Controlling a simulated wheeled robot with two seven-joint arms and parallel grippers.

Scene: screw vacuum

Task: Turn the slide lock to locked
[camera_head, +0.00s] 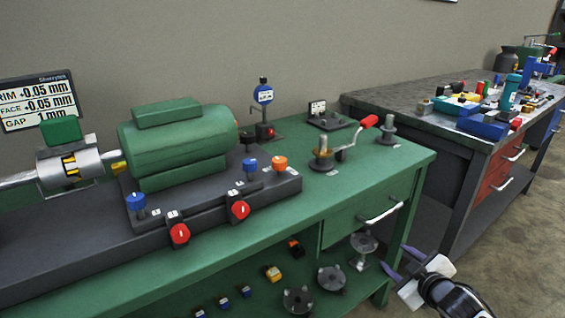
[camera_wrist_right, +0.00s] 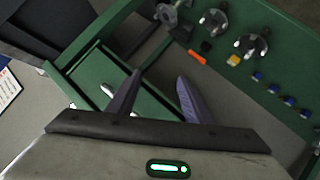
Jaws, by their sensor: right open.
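No part in view is clearly readable as the slide lock. My left gripper is out of view.
The green bench (camera_head: 405,158) carries a green motor (camera_head: 180,145) on a dark base with red, blue and orange knobs, and a dial gauge (camera_head: 263,95). Its drawer handle (camera_head: 381,213) sticks out near my right gripper. Metal parts (camera_head: 331,278) lie on the shelf below. A cluttered grey bench (camera_head: 385,98) stands right.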

